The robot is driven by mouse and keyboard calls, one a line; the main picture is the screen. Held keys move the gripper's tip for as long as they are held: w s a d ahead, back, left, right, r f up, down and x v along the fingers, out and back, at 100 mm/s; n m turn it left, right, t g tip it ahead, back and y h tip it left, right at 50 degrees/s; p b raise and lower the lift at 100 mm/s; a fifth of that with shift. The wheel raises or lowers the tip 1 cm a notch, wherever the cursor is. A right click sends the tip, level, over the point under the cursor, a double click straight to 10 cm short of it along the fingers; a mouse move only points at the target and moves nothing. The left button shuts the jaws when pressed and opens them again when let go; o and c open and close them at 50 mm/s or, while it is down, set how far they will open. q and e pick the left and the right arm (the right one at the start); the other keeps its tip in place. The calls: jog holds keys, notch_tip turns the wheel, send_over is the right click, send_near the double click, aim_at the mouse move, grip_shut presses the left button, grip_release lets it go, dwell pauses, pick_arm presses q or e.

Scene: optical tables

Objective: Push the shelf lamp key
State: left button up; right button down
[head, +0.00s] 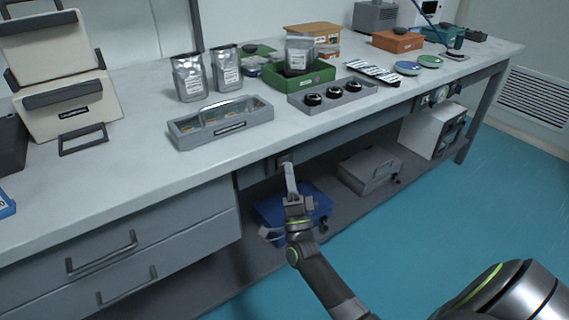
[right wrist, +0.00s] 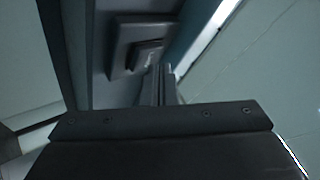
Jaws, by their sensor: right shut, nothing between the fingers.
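The shelf lamp key (head: 284,158) is a small dark switch plate on the table's front apron, below the top's edge. In the right wrist view it is a grey square plate (right wrist: 122,48) with a smaller raised block on it. My right gripper (head: 289,167) reaches up to the key from below and in front, with its fingers shut and empty. In the right wrist view the closed fingertips (right wrist: 158,74) are at the raised block's lower edge; I cannot tell whether they touch it. My left gripper is out of view.
Above the key, the tabletop (head: 140,185) holds a grey lidded tray (head: 222,128), silver pouches and a green bin (head: 275,80). Drawers (head: 130,255) stand to the left. Below are a blue case (head: 268,208) and a grey case (head: 370,168) on the lower shelf. The floor in front is clear.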

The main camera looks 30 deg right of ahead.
jog(key=shift+w, duration=0.4)
jog(key=shift+s, duration=0.1)
jog(key=shift+s+y, duration=0.3)
jog(key=shift+s, duration=0.1)
jog(key=s+p, duration=0.1)
jog(key=s, duration=0.5)
jog(key=shift+d+p, duration=0.25)
jog(key=shift+p, duration=0.05)
dwell(0.4)
